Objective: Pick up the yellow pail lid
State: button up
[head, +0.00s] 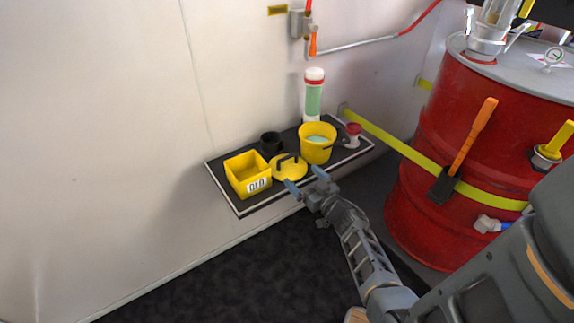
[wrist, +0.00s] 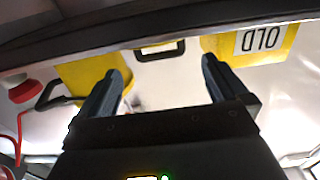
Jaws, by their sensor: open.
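The yellow pail lid (head: 289,172) is a round disc with a black handle (head: 287,158) on top. In the head view it lies on the dark shelf between a yellow bin and the yellow pail (head: 316,150). My gripper (head: 305,179) is open and empty at the shelf's front edge, just in front of the lid and to its right in the head view. In the upside-down wrist view, the black handle (wrist: 160,51) shows between and beyond my open fingers. Most of the lid's disc is hard to make out there. The pail (wrist: 88,72) appears behind one finger.
The dark shelf (head: 225,187) has a pale rim. The yellow bin (head: 240,180) marked OLD, a black cup (head: 270,143), a green-and-white cylinder (head: 313,95) and a red-topped item (head: 353,130) crowd it. A red drum (head: 425,190) stands at right. Floor in front is clear.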

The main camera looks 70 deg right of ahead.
aim_at(292, 170)
jog(key=b+x, duration=0.1)
jog(key=x, duration=0.3)
jog(key=b+x, duration=0.1)
jog(key=x, duration=0.2)
jog(key=shift+d+r+b, duration=0.2)
jog(key=shift+r+b, duration=0.05)
jog(key=shift+b, duration=0.05)
jog(key=c, duration=0.8)
